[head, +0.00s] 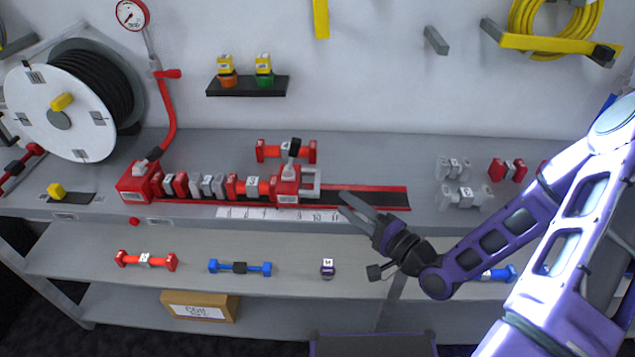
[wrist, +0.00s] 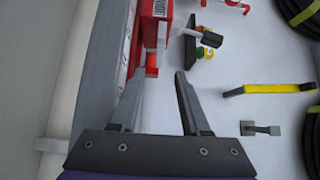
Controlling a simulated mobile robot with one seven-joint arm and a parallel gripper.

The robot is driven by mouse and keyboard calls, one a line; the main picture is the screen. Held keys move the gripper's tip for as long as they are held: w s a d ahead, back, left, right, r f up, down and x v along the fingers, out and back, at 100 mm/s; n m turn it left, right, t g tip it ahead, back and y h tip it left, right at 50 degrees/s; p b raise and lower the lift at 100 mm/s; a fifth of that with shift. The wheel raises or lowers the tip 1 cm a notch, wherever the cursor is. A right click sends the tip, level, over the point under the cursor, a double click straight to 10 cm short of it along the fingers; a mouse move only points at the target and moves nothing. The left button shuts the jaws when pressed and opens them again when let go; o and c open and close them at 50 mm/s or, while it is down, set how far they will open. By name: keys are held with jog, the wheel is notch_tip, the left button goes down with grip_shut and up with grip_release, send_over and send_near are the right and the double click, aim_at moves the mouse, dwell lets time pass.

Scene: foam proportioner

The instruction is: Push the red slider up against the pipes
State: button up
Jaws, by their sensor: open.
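The red slider (head: 287,188) sits on a red-edged black rail (head: 375,198). It has a black-knobbed lever on top and a grey U-shaped piece on its right side. A row of red and grey pipes (head: 207,186) stands left of it, against the red end block (head: 135,185). I cannot tell whether the slider touches the last pipe. My gripper (head: 346,203) is open and empty, right of the slider and apart from it, over the rail's front edge. In the wrist view, my fingers (wrist: 160,75) point toward a red labelled block (wrist: 155,28), probably the slider.
A printed scale (head: 275,213) runs along the bench's front edge. A red pipe piece (head: 286,151) lies behind the slider. Grey fittings (head: 463,196) stand to the right. A hose reel (head: 75,100) stands far left. The rail right of the slider is clear.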

aim_at(317, 181)
jog(key=x, duration=1)
jog(key=shift+w+a, duration=0.15)
grip_shut()
dwell(1.0)
